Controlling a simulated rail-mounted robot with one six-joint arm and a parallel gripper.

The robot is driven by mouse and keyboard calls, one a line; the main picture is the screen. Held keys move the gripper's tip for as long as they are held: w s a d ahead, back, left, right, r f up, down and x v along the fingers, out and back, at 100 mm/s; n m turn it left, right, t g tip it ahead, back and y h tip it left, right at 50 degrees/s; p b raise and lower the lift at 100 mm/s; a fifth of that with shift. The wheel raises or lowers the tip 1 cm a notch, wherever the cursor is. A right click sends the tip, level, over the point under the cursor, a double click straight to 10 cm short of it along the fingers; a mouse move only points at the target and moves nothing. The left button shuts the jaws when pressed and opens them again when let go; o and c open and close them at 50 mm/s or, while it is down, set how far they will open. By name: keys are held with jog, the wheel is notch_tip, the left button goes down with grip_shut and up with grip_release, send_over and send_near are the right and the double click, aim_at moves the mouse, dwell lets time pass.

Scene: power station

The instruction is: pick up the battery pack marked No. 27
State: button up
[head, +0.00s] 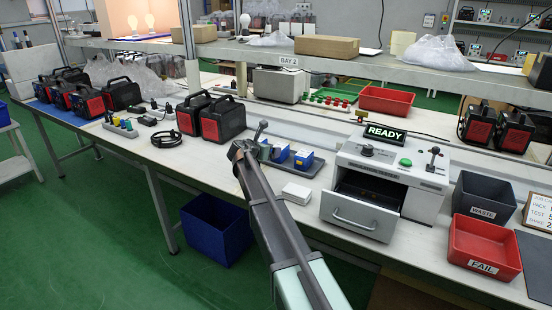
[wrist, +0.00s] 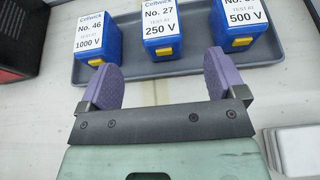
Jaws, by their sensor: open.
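The battery pack marked No. 27 (wrist: 165,30) is blue with a white label, "TEST AT 250 V", and a yellow catch. It is the middle of three packs on a grey tray (wrist: 200,68), also in the head view (head: 281,153). Pack No. 46 (wrist: 90,35) stands left of it and a 500 V pack (wrist: 240,25), its number cut off, right. My gripper (wrist: 163,82) is open and empty, its purple fingers pointing toward No. 27 with a gap before it. In the head view, my gripper (head: 242,151) is left of the tray, partly hiding the leftmost pack.
A white box (head: 297,193) lies right of my gripper. A tester (head: 390,175) with an open drawer and READY sign stands further right. Black-and-red power stations (head: 222,120) stand to the left. Bins marked WASTE (head: 484,194) and FAIL (head: 483,247) are at the right.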

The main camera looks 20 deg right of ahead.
jog(key=b+x, duration=0.2)
jog(key=x, duration=0.3)
jog(key=shift+f, duration=0.15)
jog(key=shift+w+d, duration=0.1)
jog(key=shift+d, duration=0.1)
jog(key=b+x, duration=0.1)
jog(key=x, duration=0.4)
jog(key=shift+b, duration=0.4)
jog(key=c, duration=1.4)
notch_tip(320, 180, up, 20)
jog(key=p, duration=2)
